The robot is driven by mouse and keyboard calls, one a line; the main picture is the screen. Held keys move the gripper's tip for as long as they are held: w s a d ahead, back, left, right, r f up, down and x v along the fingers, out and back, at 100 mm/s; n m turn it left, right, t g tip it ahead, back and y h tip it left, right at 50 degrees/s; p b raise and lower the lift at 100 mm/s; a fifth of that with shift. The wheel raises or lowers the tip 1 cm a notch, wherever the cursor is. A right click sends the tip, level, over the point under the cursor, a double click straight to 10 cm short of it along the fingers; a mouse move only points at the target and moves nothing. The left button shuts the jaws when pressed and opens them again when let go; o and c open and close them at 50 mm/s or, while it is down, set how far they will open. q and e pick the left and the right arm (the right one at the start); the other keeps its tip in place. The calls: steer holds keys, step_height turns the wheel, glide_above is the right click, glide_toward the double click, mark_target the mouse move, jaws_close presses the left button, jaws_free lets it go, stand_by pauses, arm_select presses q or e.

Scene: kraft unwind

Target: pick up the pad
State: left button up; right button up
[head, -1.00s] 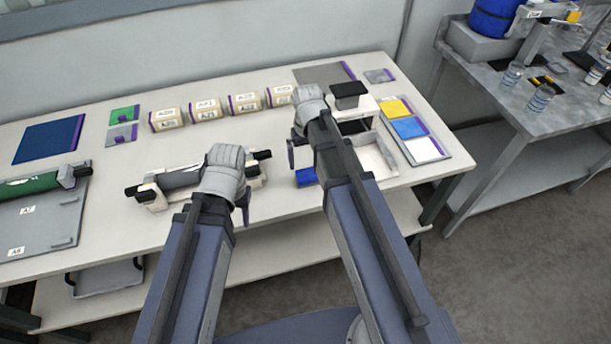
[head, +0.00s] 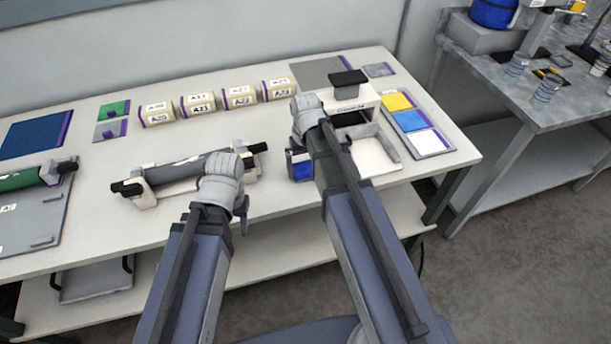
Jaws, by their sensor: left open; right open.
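A small blue block (head: 302,171), which looks like the pad, sits on the white table left of the white box-shaped unit. My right gripper (head: 299,163) is open and low at the block, with a dark finger beside it. The arm hides part of the block, and I cannot tell whether the fingers touch it. My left gripper (head: 242,207) is open and empty, in front of the right part of a dark roller (head: 185,166) on a white cradle. Its wrist covers part of the cradle.
The white unit (head: 352,103) with an open tray stands right of my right gripper. Several labelled rolls (head: 201,105) line the back. A green roller (head: 22,179) lies at left.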

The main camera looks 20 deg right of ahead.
mark_target(305, 166)
steer(key=c, duration=1)
steer(key=shift+r, duration=0.2)
steer(key=shift+c, duration=0.2)
step_height(305, 166, up, 10)
steer(key=p, duration=1)
steer(key=shift+f, duration=0.1)
steer(key=o, duration=0.9)
steer(key=c, duration=0.7)
